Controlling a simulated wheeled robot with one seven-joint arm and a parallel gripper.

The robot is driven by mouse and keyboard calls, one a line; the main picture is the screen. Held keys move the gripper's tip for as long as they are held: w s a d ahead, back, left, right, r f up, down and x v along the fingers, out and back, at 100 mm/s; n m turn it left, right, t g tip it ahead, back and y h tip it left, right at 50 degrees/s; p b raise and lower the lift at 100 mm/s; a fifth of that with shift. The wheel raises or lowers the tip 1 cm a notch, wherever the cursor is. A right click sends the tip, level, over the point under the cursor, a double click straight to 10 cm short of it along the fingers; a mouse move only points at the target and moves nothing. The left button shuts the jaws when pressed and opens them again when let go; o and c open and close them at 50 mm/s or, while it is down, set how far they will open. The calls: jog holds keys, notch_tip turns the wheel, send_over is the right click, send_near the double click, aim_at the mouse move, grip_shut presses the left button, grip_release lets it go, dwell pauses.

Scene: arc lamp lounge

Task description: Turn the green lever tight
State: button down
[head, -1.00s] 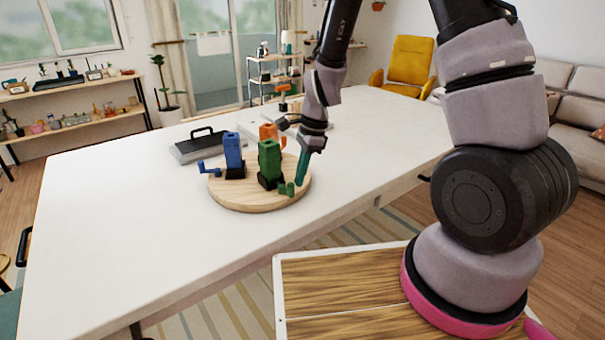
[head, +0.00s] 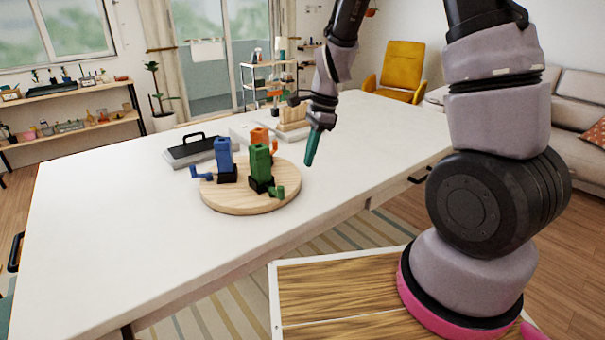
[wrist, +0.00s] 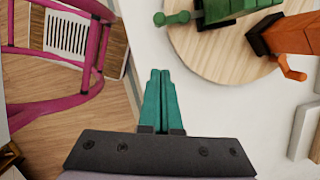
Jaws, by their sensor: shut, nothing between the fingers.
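The green clamp block (head: 260,165) stands on a round wooden board (head: 238,206) on the white table. Its green lever (head: 279,191) sticks out low on the right, toward the table's front; it also shows in the wrist view (wrist: 172,18). My gripper (head: 311,160) is right of the board, pointing down, with its teal fingers closed together and empty. It is apart from the lever. In the wrist view the closed fingers (wrist: 161,85) lie below the lever, over the white table near its edge.
A blue block (head: 223,155) with a blue lever and an orange block (head: 259,136) share the board. A grey case with a black handle (head: 192,149) and a pale wooden piece (head: 293,117) stand behind. The table right of my gripper is clear.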

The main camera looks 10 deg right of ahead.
jog(key=shift+v, duration=1.9)
jog(key=shift+s, duration=0.1)
